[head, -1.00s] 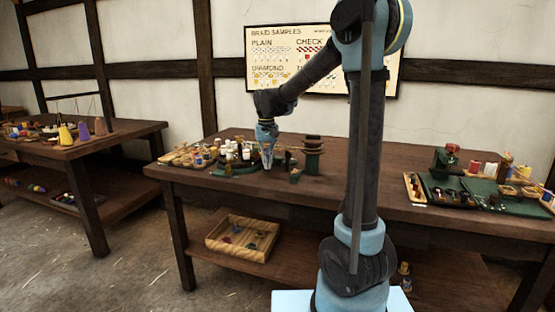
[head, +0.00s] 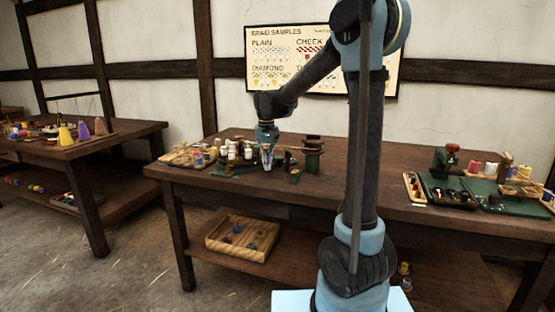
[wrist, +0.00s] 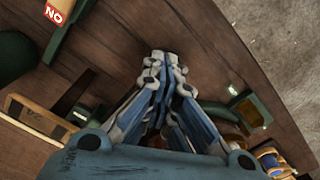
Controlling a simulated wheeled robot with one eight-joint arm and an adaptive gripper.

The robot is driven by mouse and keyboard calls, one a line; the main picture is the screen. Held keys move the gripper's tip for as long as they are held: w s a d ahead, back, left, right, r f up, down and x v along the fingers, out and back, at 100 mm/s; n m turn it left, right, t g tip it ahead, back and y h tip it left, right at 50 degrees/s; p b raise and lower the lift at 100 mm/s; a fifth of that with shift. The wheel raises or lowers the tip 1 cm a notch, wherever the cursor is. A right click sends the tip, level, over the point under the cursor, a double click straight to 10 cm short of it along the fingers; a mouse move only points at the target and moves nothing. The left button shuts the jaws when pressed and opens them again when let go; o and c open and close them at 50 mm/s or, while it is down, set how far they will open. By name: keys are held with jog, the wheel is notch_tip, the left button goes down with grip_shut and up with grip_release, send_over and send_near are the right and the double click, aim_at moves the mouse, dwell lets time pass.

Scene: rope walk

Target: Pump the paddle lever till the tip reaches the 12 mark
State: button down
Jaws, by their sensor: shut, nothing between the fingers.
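My gripper (head: 268,168) points down over the middle of the work table, its fingers together with nothing between them. The wrist view also shows the closed fingertips (wrist: 160,56). A green post with a dark round top (head: 313,152) stands just right of it, and a thin wooden bar (head: 290,149) runs left from the post. This bar may be the paddle lever; I cannot tell for sure. A small green block (head: 295,176) stands in front, apart from the gripper. The tip and the 12 mark cannot be made out. I cannot tell whether my fingers touch anything.
White spools (head: 232,150) crowd the table left of my gripper, with a wooden tray (head: 180,159) farther left. In the wrist view a green holder (wrist: 247,112) lies right of the fingers. The table's middle-right is mostly clear.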

jog(key=shift+w+r, duration=0.15)
jog(key=shift+r, duration=3.1)
jog(key=shift+f, duration=0.2)
jog(key=shift+f, duration=3)
